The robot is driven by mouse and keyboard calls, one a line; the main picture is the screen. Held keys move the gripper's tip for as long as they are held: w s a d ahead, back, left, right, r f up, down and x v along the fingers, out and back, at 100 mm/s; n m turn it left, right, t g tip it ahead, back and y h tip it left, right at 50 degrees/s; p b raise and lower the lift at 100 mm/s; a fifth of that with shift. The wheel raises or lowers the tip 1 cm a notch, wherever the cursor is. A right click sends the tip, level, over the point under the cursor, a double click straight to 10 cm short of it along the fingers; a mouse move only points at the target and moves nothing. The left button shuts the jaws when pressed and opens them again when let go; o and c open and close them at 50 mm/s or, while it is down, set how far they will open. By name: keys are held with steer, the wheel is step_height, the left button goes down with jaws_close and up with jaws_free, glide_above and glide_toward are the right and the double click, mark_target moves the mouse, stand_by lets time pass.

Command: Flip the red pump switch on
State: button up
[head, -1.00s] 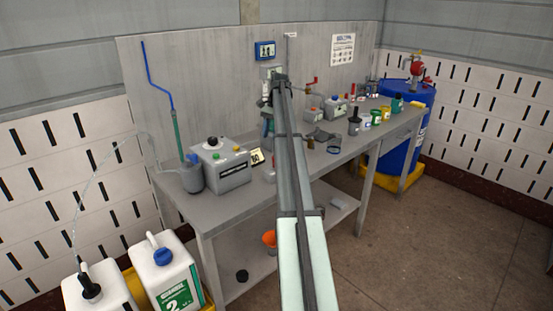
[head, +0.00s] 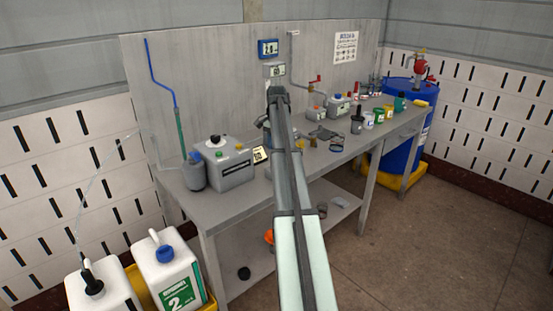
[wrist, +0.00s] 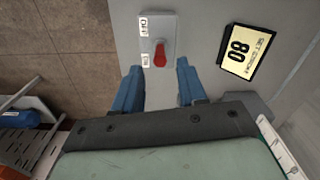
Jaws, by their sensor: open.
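The red switch (wrist: 160,54) sits on a pale plate with two small labels, one reading OFF, on the grey bench top in the wrist view. My gripper (wrist: 158,70) is open and empty, its two blue fingers apart. In the picture, the switch lies between and just above the fingertips; I see no contact. I cannot tell the height gap or which way the lever is set. In the head view, my arm hides the switch.
A yellow sign (wrist: 239,50) lies right of the switch, also visible in the head view (head: 261,154). A grey machine (head: 231,174) stands to its left on the bench (head: 240,202). Several bottles and cups occupy the bench's far right. The bench edge is close left of the switch in the wrist view.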

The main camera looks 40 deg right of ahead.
steer(key=shift+f, duration=2.95)
jaws_close()
